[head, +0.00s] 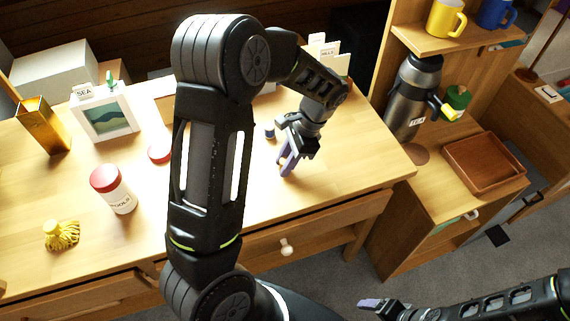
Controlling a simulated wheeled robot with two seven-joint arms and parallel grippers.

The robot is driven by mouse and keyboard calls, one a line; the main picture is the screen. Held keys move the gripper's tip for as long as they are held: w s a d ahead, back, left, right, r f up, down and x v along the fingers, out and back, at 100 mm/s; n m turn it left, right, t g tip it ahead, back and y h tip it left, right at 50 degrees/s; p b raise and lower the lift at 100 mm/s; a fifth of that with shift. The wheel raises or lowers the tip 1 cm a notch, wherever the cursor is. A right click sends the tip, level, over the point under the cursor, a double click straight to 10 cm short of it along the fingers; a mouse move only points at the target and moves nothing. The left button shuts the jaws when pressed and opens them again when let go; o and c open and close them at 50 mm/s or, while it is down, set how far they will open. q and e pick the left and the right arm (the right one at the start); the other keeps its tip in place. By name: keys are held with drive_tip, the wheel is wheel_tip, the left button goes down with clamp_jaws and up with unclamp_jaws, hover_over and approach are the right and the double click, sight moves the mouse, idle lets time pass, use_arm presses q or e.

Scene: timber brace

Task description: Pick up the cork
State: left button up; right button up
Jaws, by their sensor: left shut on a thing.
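My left gripper (287,166) reaches down over the right part of the wooden desk (345,165), its pale purple fingers pointing at the desk top. It is shut on a small tan thing between the fingertips, which looks like the cork (281,168). The fingers cover most of it, and I cannot tell whether it still touches the desk. My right gripper (370,303) is low at the right, in front of the desk and far from the cork. Its fingers are too small and edge-on to tell whether they are open.
A small blue item (269,131) stands just behind the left gripper. A white jar with a red lid (113,190), a red disc (159,153), a picture frame (105,115) and a yellow tassel-like item (62,236) are on the left. A steel flask (410,95) stands right of the desk.

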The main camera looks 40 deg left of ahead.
sight(285, 160)
use_arm(q)
clamp_jaws()
wheel_tip(285, 160, up, 10)
drive_tip(key=shift+r, duration=0.1)
idle(0.5)
idle(0.5)
